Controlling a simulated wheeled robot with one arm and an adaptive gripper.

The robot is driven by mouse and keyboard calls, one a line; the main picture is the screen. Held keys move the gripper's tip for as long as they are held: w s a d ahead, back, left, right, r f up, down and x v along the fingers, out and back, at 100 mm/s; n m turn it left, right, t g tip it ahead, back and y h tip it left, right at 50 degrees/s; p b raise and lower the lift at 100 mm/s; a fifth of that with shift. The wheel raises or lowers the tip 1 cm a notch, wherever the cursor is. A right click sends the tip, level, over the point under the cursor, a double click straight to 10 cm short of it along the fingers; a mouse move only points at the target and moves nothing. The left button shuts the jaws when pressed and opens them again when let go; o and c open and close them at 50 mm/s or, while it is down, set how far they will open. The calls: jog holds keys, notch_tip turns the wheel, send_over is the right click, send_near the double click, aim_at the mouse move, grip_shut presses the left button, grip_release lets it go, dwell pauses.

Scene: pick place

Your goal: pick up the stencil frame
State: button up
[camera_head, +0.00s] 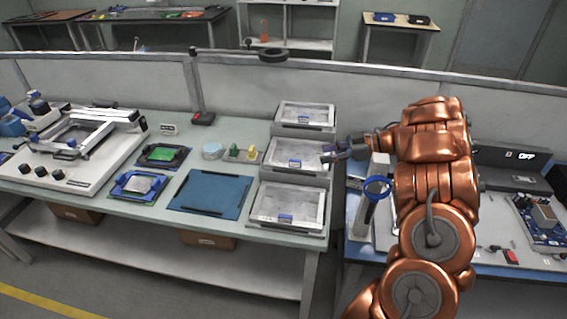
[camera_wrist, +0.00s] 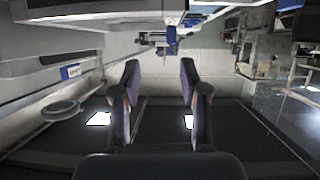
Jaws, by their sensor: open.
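Three light-framed flat panels with blue tabs, which look like stencil frames, sit on stepped white holders at the right end of the left bench: a back one (camera_head: 306,114), a middle one (camera_head: 293,152) and a front one (camera_head: 287,203). My gripper (camera_head: 326,154) is at the right edge of the middle panel, close to it; I cannot tell whether they touch. In the wrist view my gripper (camera_wrist: 160,90) has its two dark fingers apart with nothing between them. Which surface lies beyond them there is unclear.
A blue mat (camera_head: 211,194), two board holders (camera_head: 163,155) (camera_head: 139,185) and a white printer-like machine (camera_head: 75,150) are on the left bench. A blue ring-topped stand (camera_head: 377,188) is close under my arm. A grey divider (camera_head: 230,85) runs behind.

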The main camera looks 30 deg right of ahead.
aim_at(296, 160)
jog(key=shift+s+a+f+y, duration=0.2)
jog(key=shift+s+a+y, duration=0.1)
jog(key=shift+a, duration=0.15)
jog(key=shift+w+a+f, duration=0.1)
jog(key=shift+a, duration=0.2)
jog(key=p+x, duration=0.1)
jog(key=x, duration=0.1)
jog(key=shift+w+a, duration=0.25)
jog(key=shift+a, duration=0.05)
jog(key=shift+w+a+g+p, duration=0.3)
jog(key=shift+w+a+p, duration=0.05)
jog(key=shift+w+a, duration=0.15)
jog(key=p+x, duration=0.1)
jog(key=x, duration=0.2)
jog(key=shift+w+a, duration=0.15)
jog(key=shift+w+a+f, duration=0.1)
jog(key=shift+w+a, duration=0.05)
jog(key=shift+c, duration=0.4)
grip_shut()
